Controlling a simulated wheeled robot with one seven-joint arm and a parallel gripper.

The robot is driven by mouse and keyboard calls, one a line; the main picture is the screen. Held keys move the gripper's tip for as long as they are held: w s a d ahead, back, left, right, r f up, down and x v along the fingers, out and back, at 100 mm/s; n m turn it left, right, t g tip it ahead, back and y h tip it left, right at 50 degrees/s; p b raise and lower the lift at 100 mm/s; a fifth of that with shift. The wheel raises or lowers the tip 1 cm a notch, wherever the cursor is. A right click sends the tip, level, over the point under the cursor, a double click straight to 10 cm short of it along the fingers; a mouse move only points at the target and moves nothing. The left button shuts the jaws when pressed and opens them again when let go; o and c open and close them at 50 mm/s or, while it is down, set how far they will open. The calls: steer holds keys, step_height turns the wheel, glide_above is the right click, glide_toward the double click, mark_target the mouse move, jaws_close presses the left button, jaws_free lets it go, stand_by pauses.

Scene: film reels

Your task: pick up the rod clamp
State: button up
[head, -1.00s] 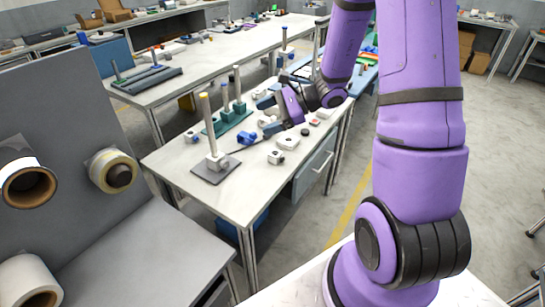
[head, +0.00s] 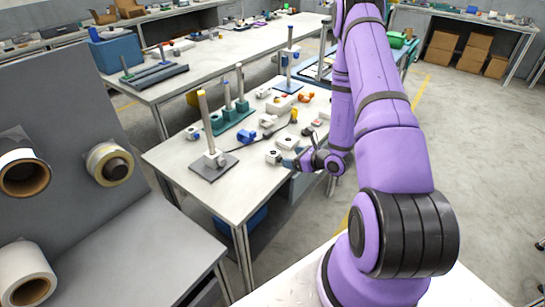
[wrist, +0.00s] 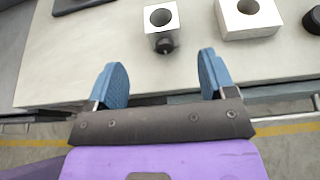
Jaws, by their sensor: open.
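The rod clamp looks to be the small pale block with a round hole in its top and a dark knob on its near side. In the wrist view the rod clamp (wrist: 159,17) is at the top, near the table's front edge, beyond and between my fingertips. In the head view the rod clamp (head: 273,157) sits near the table's right edge, just left of my gripper (head: 289,162). In the wrist view my gripper (wrist: 163,75) is open, its blue fingers wide apart with nothing between them. The fingertips are apart from the clamp.
A wider pale block with a hole (wrist: 248,17) stands right of the clamp. A dark round piece (wrist: 312,19) is farther right. A rod stand on a dark plate (head: 213,165) and a teal base with posts (head: 232,118) stand left. The front-left tabletop is clear.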

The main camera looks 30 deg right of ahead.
mark_target(270, 152)
steer(key=x, duration=0.4)
steer(key=shift+w+a, duration=0.1)
steer(key=shift+w, duration=0.15)
steer(key=shift+r+x, duration=0.15)
steer(key=shift+x, duration=1.25)
steer(key=shift+r+x, duration=0.15)
steer(key=shift+x, duration=1.25)
steer(key=shift+w, duration=0.2)
steer(key=c, duration=1.1)
